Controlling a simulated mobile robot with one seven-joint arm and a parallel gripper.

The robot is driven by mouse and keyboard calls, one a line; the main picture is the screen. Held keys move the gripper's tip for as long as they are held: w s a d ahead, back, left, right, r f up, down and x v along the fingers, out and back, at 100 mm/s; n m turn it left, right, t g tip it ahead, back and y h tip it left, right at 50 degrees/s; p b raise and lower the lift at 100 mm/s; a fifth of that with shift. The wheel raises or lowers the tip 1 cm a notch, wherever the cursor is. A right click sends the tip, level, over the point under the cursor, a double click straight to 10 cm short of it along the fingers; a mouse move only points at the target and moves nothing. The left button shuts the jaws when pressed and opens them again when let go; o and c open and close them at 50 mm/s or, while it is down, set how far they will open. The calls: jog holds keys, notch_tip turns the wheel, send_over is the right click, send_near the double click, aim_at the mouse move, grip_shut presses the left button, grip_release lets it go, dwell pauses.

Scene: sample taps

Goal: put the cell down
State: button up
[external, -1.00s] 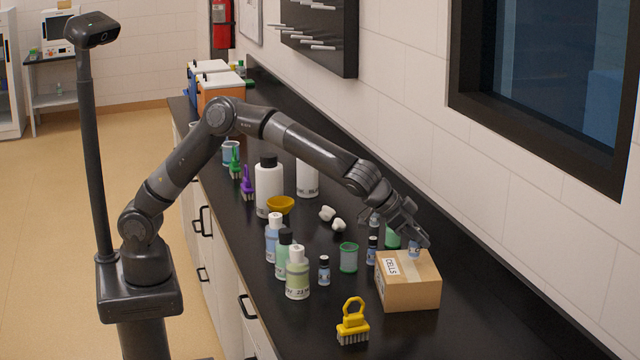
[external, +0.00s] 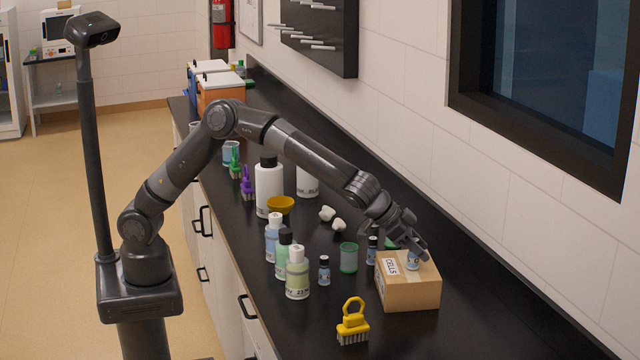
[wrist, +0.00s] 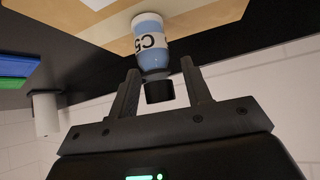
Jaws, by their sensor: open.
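The cell is a small light-blue bottle (external: 413,263) with a black cap and a white label, partly hidden by my fingers. It appears to stand upright on top of the cardboard box (external: 410,290) marked CELLS. In the wrist view the bottle (wrist: 151,35) shows part of its label, a "C5". My gripper (external: 417,252) is just above the box top. In the wrist view its fingers (wrist: 160,66) are open, one on each side of the bottle's neck and cap, with narrow gaps visible.
Larger bottles (external: 297,275) are further left. The black counter (external: 480,325) is clear right of the box.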

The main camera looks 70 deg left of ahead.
jog(key=shift+r, duration=0.1)
jog(key=shift+s+a+r, duration=0.1)
jog(key=shift+s+r, duration=0.05)
jog(key=shift+r, duration=0.1)
jog(key=v, duration=1.2)
jog(key=a+r+t+h, duration=0.1)
jog(key=a+r+t, duration=0.3)
jog(key=a+r, duration=0.45)
jog(key=s+a+r+m+h, duration=0.2)
jog(key=s+a+r, duration=0.3)
jog(key=s, duration=0.1)
jog(key=s+a+f+n+g+y, duration=0.2)
jog(key=s+a+f, duration=0.3)
jog(key=s+a, duration=0.4)
jog(key=s+a+f+n+g+y, duration=0.2)
jog(key=s+a+f, duration=0.3)
jog(key=s+a, duration=0.3)
jog(key=s+a+f+n+g+y, duration=0.2)
jog(key=s+a+f, duration=0.3)
jog(key=s+a, duration=0.4)
jog(key=a, duration=0.3)
jog(key=shift+s+f+g+y, duration=0.15)
jog(key=shift+s+g+y, duration=0.15)
jog(key=shift+s, duration=0.1)
jog(key=shift+o, duration=0.7)
